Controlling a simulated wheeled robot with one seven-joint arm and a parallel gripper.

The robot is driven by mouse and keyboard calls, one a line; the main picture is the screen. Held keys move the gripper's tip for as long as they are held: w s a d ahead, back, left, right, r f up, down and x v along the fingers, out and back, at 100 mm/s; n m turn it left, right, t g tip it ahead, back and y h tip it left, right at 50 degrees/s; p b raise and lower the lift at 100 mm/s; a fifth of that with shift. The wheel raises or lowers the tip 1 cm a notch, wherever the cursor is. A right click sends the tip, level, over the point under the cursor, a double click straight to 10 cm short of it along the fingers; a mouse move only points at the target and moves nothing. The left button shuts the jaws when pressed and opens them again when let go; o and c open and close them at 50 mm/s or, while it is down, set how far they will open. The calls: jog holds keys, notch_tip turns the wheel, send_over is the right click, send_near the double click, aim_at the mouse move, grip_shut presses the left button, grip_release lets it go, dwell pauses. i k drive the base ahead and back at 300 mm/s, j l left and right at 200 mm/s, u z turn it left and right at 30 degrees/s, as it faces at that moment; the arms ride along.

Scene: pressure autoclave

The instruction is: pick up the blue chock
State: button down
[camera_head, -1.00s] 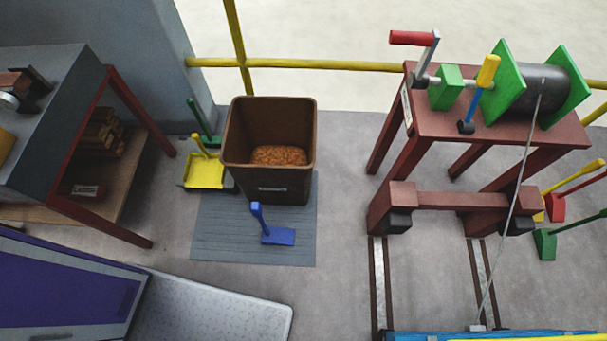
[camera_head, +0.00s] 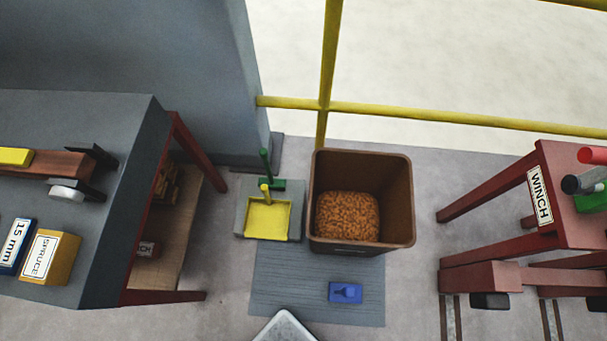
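The blue chock (camera_head: 345,292) lies on the grey ribbed mat (camera_head: 275,290) on the floor, in front of the brown bin. I see it from almost straight above, with its upright handle foreshortened. Nothing covers it. My gripper is not in view.
The brown bin (camera_head: 400,210) holds orange-brown pellets. A yellow dustpan (camera_head: 267,220) and a green-handled tool (camera_head: 270,184) stand left of it. A grey workbench (camera_head: 110,130) is at left, the red winch stand (camera_head: 500,280) at right. A yellow railing (camera_head: 420,115) runs behind. Floor between mat and winch is clear.

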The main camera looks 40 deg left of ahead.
aim_at(353, 294)
jog(key=l+u, duration=0.1)
jog(key=u, duration=0.35)
jog(key=l+u, duration=0.1)
jog(key=u, duration=0.4)
jog(key=k+u, duration=0.1)
jog(key=u, duration=0.35)
jog(key=l+u, duration=0.1)
jog(key=u, duration=0.4)
jog(key=k+z, duration=0.15)
jog(key=z, duration=0.2)
jog(key=k+z, duration=0.15)
jog(key=z, duration=0.2)
jog(key=k+z, duration=0.45)
jog(key=i, duration=0.1)
